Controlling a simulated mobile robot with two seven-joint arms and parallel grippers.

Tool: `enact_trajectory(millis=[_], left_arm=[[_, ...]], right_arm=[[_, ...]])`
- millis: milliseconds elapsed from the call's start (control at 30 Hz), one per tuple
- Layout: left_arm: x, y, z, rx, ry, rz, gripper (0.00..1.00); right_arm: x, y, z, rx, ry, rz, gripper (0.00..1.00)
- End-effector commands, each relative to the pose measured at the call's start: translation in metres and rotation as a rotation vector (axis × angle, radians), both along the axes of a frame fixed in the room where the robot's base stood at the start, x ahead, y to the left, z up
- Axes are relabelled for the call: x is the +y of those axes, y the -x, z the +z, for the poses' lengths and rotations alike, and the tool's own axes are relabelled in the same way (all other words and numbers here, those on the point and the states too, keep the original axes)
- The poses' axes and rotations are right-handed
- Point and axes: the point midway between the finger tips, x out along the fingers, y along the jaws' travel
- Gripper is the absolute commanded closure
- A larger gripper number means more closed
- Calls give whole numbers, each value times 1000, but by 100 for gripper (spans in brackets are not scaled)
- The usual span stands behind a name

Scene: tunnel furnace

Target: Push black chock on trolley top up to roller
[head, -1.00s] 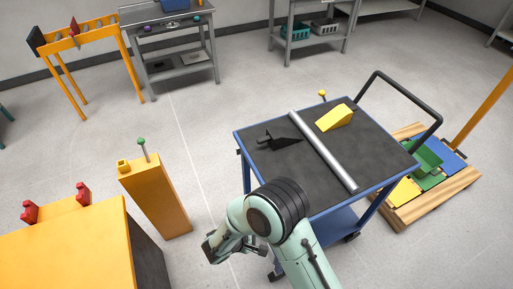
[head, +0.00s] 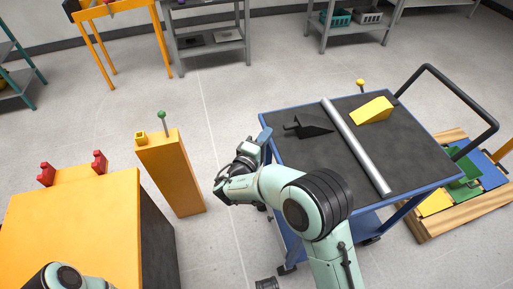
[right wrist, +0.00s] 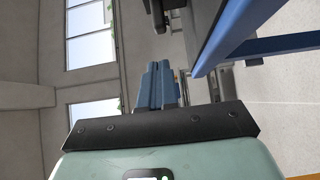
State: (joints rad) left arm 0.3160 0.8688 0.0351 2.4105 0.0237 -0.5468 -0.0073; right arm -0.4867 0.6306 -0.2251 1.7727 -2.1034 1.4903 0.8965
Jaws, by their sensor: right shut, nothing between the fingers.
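The black chock (head: 315,125) lies on the dark trolley top (head: 405,150), left of the silver roller (head: 356,147). A handle-like part sticks out of its left side. A narrow gap seems to separate its right end from the roller. My right gripper (head: 264,138) is shut and empty, just off the trolley's left edge and left of the chock. In the right wrist view its blue fingers (right wrist: 158,86) are together, with the blue trolley frame (right wrist: 240,28) to their right. My left gripper is out of view.
A yellow chock (head: 372,110) sits on the roller's far side. An orange post (head: 172,175) stands left of my right arm, and an orange block (head: 75,225) is further left. A pallet (head: 470,205) lies right of the trolley. Floor shows between post and trolley.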

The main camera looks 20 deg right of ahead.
Motion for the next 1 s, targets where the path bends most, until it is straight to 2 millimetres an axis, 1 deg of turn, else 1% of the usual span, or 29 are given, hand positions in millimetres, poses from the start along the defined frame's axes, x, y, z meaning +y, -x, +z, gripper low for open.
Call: enact_trajectory(millis=[33, 100, 233, 367, 667, 733, 867, 1000], left_arm=[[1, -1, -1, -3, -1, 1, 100], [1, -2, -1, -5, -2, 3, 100], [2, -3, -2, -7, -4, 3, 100], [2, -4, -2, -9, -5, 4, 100], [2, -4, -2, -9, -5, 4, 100], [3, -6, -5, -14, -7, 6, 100], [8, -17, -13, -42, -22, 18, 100], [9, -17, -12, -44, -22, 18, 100]], right_arm=[[-10, 2, 0, 1, 1, -4, 100], [-20, 3, 0, 2, -1, -4, 100], [-32, 4, 0, 1, -1, -3, 100], [-36, 4, 0, 2, -1, -1, 100], [-36, 4, 0, 2, -1, -1, 100], [-40, 4, -1, 2, -1, -2, 100], [-54, 6, -2, 2, -1, -4, 100], [-55, 6, -1, 3, 0, -3, 100]])
